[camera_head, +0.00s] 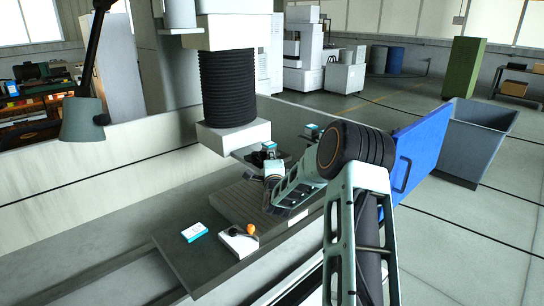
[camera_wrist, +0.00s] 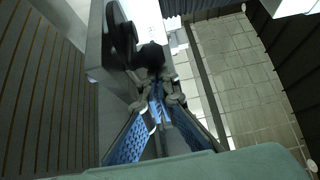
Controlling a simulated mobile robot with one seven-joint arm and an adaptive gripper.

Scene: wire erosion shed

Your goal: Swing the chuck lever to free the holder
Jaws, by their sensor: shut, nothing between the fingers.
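My gripper (camera_head: 272,172) reaches in below the white machine head, beside a small dark fixture (camera_head: 258,157) with a blue-topped part (camera_head: 270,146). In the wrist view my gripper's blue-padded fingers (camera_wrist: 158,92) meet at the tips with nothing between them. Just beyond the tips is a dark rounded part (camera_wrist: 150,56) and a black curved, lever-like part (camera_wrist: 122,34) against a pale block (camera_wrist: 97,45). I cannot tell whether they touch the fingers, or which part is the chuck lever or the holder. A white block (camera_head: 236,242) with an orange knob (camera_head: 251,229) stands on the near table.
The white machine head (camera_head: 233,137) hangs on black bellows (camera_head: 228,85) above the work area. A white-and-blue box (camera_head: 194,232) lies on the grey table (camera_head: 172,247). A pale tank wall (camera_head: 90,185) runs along the left. A blue door panel (camera_head: 420,152) and grey bin (camera_head: 480,135) stand right.

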